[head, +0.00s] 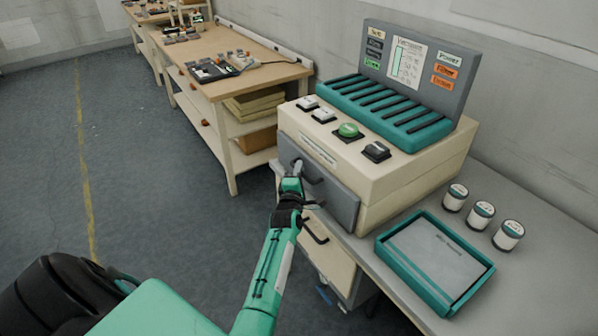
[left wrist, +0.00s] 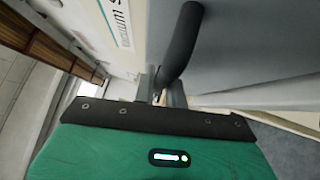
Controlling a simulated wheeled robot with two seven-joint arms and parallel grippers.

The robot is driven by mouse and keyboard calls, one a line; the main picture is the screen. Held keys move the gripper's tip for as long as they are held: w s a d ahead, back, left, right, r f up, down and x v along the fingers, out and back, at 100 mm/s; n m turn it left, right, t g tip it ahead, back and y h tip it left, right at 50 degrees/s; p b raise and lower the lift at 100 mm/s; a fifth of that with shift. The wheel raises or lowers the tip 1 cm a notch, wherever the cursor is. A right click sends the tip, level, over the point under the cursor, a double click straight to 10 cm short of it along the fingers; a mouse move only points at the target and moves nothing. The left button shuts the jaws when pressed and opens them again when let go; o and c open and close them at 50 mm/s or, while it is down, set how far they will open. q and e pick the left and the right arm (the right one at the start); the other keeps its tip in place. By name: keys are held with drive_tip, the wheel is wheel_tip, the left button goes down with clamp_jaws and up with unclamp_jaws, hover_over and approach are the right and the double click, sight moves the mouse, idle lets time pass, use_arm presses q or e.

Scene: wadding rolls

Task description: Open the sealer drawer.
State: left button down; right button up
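The sealer (head: 410,170) is a cream box with a teal ribbed top and a grey sign panel, standing on the grey table. Its grey drawer (head: 335,195) is in the front, below the buttons; I see no clear gap around it. The drawer's dark bar handle (head: 312,178) also shows in the left wrist view (left wrist: 181,42). My left gripper (head: 297,168) is at the handle, and its fingers (left wrist: 163,92) sit close on either side of the bar in the wrist view. The fingertips' contact is partly hidden. My right gripper is out of view.
A teal tray (head: 480,283) and three small white rolls (head: 481,215) are on the table at right. A cream lower drawer (head: 328,255) with its own handle is below. A wooden workbench (head: 228,62) stands behind left. The floor at left is clear.

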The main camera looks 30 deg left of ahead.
use_arm(q)
drive_tip(key=s+a, duration=0.4)
drive_tip(key=s, duration=0.6)
drive_tip(key=s+a+p, duration=0.1)
drive_tip(key=s+a, duration=0.4)
drive_tip(key=s, duration=0.6)
drive_tip(key=s+a+p, duration=0.1)
drive_tip(key=s+a, duration=0.3)
drive_tip(key=s, duration=0.7)
drive_tip(key=shift+s+a, duration=0.15)
drive_tip(key=c, duration=1.5)
unclamp_jaws()
drive_tip(key=shift+o, duration=0.2)
drive_tip(key=b+v, duration=0.3)
drive_tip(key=v, duration=1)
drive_tip(key=shift+s, duration=0.35)
drive_tip(key=shift+f, duration=0.1)
